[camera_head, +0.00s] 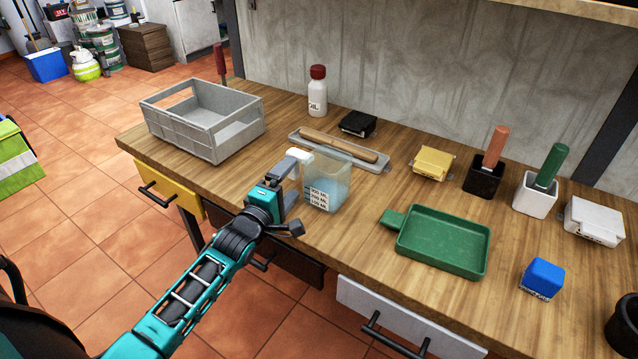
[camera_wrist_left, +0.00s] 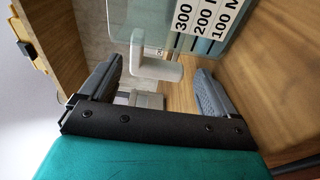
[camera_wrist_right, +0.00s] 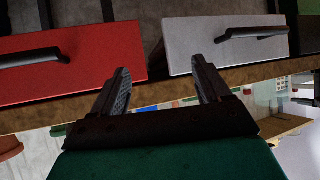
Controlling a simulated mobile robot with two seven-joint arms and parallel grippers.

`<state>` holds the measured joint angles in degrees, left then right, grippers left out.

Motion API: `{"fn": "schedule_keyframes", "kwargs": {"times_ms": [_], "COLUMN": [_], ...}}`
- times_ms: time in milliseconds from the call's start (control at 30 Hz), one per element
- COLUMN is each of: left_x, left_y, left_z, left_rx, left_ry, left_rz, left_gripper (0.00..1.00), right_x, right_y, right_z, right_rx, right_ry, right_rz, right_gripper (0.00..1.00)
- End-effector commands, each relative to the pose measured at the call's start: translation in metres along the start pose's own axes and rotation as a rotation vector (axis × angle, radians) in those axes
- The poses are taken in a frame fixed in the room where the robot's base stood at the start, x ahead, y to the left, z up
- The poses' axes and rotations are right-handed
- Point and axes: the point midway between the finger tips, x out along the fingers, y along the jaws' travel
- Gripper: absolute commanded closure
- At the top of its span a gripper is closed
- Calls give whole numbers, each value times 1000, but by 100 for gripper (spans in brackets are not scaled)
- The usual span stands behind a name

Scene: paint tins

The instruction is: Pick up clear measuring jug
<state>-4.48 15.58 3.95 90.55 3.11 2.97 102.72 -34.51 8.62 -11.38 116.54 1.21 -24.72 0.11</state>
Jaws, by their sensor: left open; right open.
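The clear measuring jug (camera_head: 326,183) stands upright near the front edge of the workbench, with a bluish lower part and a printed scale. My left gripper (camera_head: 291,192) is open at the jug's left side. In the left wrist view, the jug (camera_wrist_left: 205,20) is just ahead, and its pale handle (camera_wrist_left: 157,68) sits between the two spread fingers (camera_wrist_left: 160,82), with no clear contact. My right gripper (camera_wrist_right: 160,70) shows only in its own wrist view, open and empty, in front of drawer fronts.
A grey crate (camera_head: 188,139) stands to the left. A tray with a rolling-pin-like tool (camera_head: 338,145) lies behind the jug, a green tray (camera_head: 442,242) to its right. A white bottle (camera_head: 317,95) stands at the back. A red drawer (camera_wrist_right: 75,55) faces my right gripper.

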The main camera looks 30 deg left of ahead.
Motion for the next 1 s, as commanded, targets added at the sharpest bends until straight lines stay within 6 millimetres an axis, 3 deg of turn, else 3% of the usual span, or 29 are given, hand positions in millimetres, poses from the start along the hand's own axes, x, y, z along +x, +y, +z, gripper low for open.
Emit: {"fn": "schedule_keyframes", "kwargs": {"times_ms": [200, 533, 900, 1000], "left_x": [29, 34, 34, 34], "left_y": [-1, 0, 0, 1], "left_z": [-2, -2, -2, -2], "left_rx": [2, 0, 0, -1], "left_ry": [-1, 0, 0, -1], "left_rz": [1, -1, 0, 4], "left_gripper": [10, 10, 45, 50], "right_x": [5, 5, 4, 4], "right_y": [-4, -5, -3, -3], "right_z": [4, 1, 2, 3], "right_rx": [2, 2, 4, 4], "right_ry": [-7, -1, -2, -5], "right_rz": [-9, -12, -8, -7], "right_gripper": [23, 23, 23, 23]}}
